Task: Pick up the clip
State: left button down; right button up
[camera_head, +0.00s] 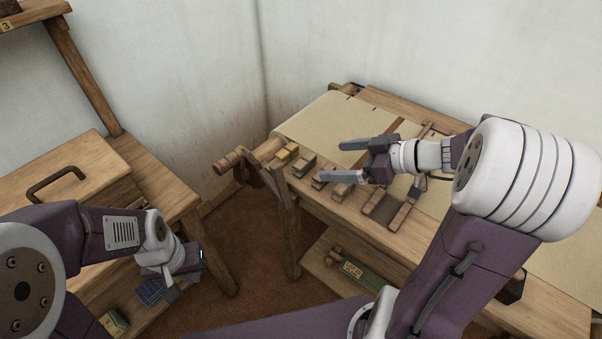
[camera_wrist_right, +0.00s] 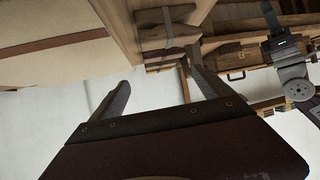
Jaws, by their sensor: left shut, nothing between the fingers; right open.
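Several small wooden pieces lie near the left end of the loom table (camera_head: 377,238), among them a yellowish block (camera_head: 287,152) and a brown block (camera_head: 304,164). I cannot tell for sure which one is the clip. My right gripper (camera_head: 335,160) is open and empty above the table, its fingers pointing left over these pieces. In the right wrist view its fingers (camera_wrist_right: 160,92) are spread, with wooden pieces (camera_wrist_right: 166,15) at the table edge beyond them. My left gripper (camera_head: 172,291) is shut and empty, low by the left bench, partly hidden by its wrist.
Pale cloth (camera_head: 322,124) covers the loom's far part. A wooden roller end (camera_head: 229,162) juts out at its left corner. A lower shelf holds a green box (camera_head: 363,274). A wooden bench (camera_head: 160,180) stands left, with brown floor (camera_head: 255,250) between.

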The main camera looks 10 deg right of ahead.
aim_at(310, 162)
jog(key=x, duration=0.9)
jog(key=shift+f+b, duration=0.25)
jog(key=shift+b, duration=0.05)
jog(key=c, duration=1.4)
jog(key=shift+r, duration=0.1)
